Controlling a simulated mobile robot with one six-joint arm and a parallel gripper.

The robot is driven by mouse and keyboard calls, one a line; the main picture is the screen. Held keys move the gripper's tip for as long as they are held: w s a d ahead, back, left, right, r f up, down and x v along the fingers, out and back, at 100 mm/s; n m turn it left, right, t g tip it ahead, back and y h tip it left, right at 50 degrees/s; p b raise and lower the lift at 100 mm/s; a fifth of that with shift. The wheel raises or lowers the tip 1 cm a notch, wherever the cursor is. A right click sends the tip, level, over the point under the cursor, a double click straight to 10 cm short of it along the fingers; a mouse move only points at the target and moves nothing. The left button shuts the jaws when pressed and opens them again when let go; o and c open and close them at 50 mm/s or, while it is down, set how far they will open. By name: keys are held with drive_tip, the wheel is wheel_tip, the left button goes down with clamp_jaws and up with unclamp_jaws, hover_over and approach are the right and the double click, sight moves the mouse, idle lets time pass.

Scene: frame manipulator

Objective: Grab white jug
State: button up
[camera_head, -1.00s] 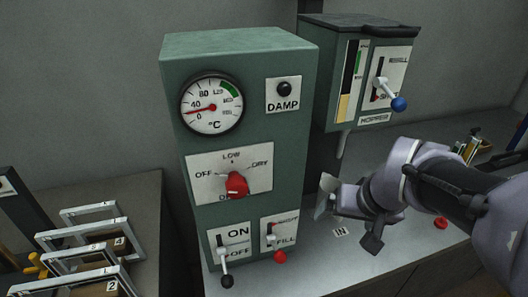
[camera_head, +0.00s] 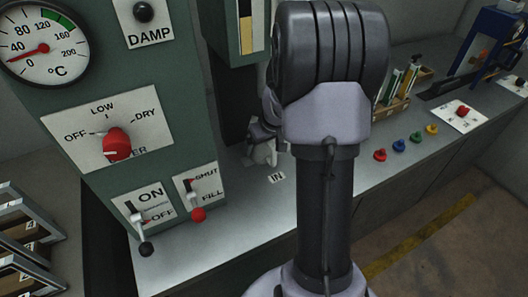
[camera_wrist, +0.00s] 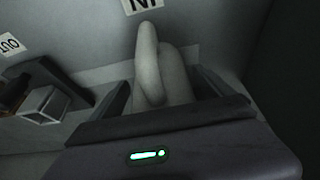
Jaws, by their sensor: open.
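The white jug (camera_wrist: 174,75) shows in the wrist view as a pale rounded shape with a curved handle (camera_wrist: 148,65) facing me. My gripper (camera_wrist: 165,88) is open, with one dark finger on each side of the jug. I cannot tell whether either finger touches it. In the head view a small pale part of the jug (camera_head: 264,155) shows by the IN label, beneath my gripper (camera_head: 262,138). My arm hides much of that area, and the jug's lower part is hidden in the wrist view.
The green machine (camera_head: 190,120) with its dial, knob and levers stands close at the left. The IN label (camera_head: 277,178) lies on the grey counter (camera_head: 225,225). Coloured buttons (camera_head: 399,145) and a small rack (camera_head: 392,108) are at the right. An OUT label (camera_wrist: 10,45) shows in the wrist view.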

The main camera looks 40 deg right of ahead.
drive_tip(key=shift+w+d+f, duration=0.1)
drive_tip(key=shift+w+f, duration=0.15)
drive_tip(key=shift+f, duration=0.35)
drive_tip(key=shift+r, duration=0.1)
drive_tip(key=c, duration=1.8)
